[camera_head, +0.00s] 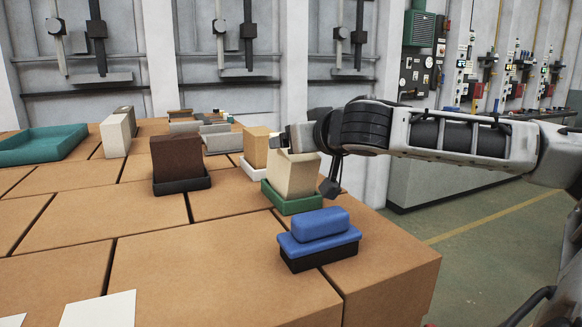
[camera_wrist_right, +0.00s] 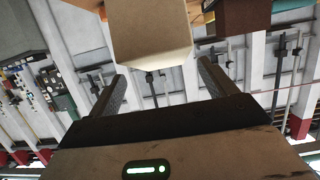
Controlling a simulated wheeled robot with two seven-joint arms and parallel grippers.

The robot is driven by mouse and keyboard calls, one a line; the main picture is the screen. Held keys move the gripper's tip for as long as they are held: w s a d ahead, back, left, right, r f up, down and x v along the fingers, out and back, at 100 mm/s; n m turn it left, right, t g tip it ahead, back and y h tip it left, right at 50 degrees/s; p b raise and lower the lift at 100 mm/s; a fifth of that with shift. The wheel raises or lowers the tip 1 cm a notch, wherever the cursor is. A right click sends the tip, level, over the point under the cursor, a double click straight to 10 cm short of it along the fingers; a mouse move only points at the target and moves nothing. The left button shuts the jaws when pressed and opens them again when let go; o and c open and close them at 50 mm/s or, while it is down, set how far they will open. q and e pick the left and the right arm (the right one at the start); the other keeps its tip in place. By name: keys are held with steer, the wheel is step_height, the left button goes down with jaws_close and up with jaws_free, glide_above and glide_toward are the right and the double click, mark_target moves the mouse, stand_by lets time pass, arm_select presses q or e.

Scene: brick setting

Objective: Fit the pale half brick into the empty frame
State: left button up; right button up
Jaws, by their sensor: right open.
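The pale half brick (camera_head: 292,176) stands upright in the green frame (camera_head: 292,204) near the table's right edge. How deep it sits in the frame is hard to tell. My right gripper (camera_head: 284,140) is at the top of this brick, its arm coming in from the right. In the right wrist view the pale brick (camera_wrist_right: 150,42) shows at the top, near the tips of my two spread fingers (camera_wrist_right: 160,78), with a gap to each finger. The gripper is open and holds nothing. My left gripper is not in view.
A tan brick in a white frame (camera_head: 252,170) stands just behind, and a brown brick (camera_head: 177,156) in a dark frame to the left. A blue piece (camera_head: 320,226) on a dark base is in front. A teal tray (camera_head: 45,145) is far left. The front table is mostly clear.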

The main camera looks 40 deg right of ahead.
steer(key=shift+a+x, duration=0.2)
steer(key=shift+x, duration=2.15)
steer(key=shift+f, duration=0.2)
jaws_close()
steer(key=shift+r, duration=0.15)
